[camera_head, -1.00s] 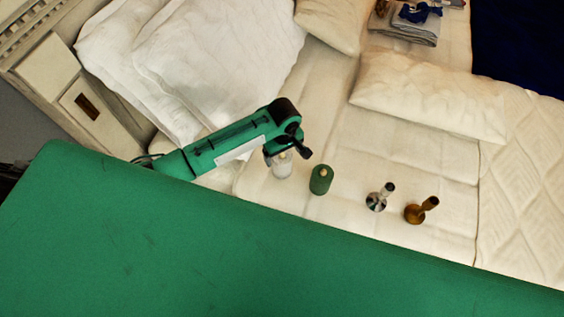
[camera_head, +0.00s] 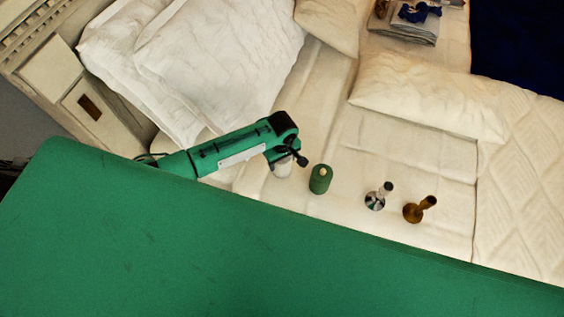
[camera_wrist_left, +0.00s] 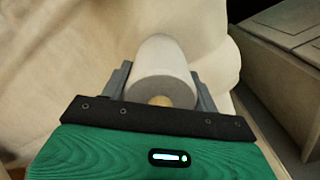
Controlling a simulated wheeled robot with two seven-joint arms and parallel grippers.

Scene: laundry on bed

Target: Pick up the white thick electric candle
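The white thick candle (camera_wrist_left: 163,62) stands between the two fingers of my left gripper (camera_wrist_left: 160,76) in the left wrist view. Its round top with a yellowish flame tip (camera_wrist_left: 160,101) faces the palm. The fingers are spread, one on each side, close to the candle's wall; firm contact does not show. In the head view the candle (camera_head: 282,168) is partly hidden under my left gripper (camera_head: 290,160). My right gripper is not in view.
A green candle (camera_head: 320,180) stands close to the right of the gripper. A silver candlestick (camera_head: 377,198) and a brass one (camera_head: 418,211) are farther right. White pillows (camera_head: 215,60) lie behind. A wooden bedside cabinet (camera_head: 90,105) is at left.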

